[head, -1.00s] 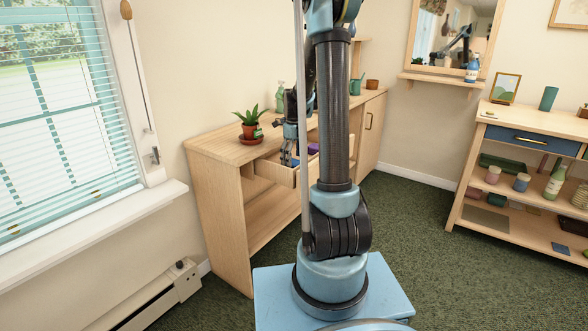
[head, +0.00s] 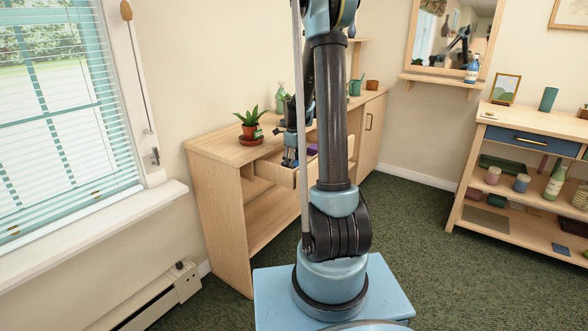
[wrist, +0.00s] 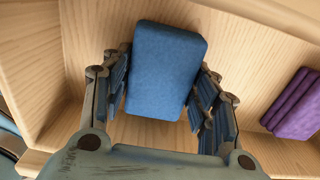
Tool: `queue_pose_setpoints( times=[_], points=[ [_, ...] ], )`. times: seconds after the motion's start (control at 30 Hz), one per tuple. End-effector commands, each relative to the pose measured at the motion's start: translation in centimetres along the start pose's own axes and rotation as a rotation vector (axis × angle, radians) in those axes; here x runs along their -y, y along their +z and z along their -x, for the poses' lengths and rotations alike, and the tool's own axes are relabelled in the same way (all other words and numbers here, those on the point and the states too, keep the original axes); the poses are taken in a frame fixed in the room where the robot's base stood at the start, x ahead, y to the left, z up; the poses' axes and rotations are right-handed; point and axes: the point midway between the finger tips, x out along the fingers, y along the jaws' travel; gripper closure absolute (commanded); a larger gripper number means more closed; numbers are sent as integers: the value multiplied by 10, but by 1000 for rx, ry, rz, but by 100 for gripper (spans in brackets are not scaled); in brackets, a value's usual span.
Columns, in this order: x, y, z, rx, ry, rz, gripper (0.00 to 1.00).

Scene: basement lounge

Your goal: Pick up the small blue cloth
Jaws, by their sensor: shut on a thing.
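The small blue cloth (wrist: 166,62) is a folded, thick rectangular pad in the wrist view. It lies between the two fingers of my gripper (wrist: 163,90), inside the open wooden drawer (wrist: 270,55). My gripper is shut on the cloth, with a finger along each side. In the head view my gripper (head: 290,158) reaches down into the drawer (head: 272,170) of the wooden cabinet. The cloth is too small and covered there to make out clearly.
A purple folded cloth (wrist: 294,104) lies in the drawer to the right of my gripper. A potted plant (head: 250,126) and a green bottle (head: 281,98) stand on the cabinet top (head: 215,143) close to my arm. Drawer walls surround the gripper.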

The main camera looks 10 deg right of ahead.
Motion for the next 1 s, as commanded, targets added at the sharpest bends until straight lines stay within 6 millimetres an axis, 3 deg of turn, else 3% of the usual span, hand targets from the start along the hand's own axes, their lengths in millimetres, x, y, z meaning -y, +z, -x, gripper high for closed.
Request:
queue_pose_setpoints(
  times=[0.23,0.7,1.0],
  points=[
    [0,0,13,0,0,0,69],
    [0,0,86,0,0,0,69],
    [0,0,100,0,0,0,69]
  ],
)
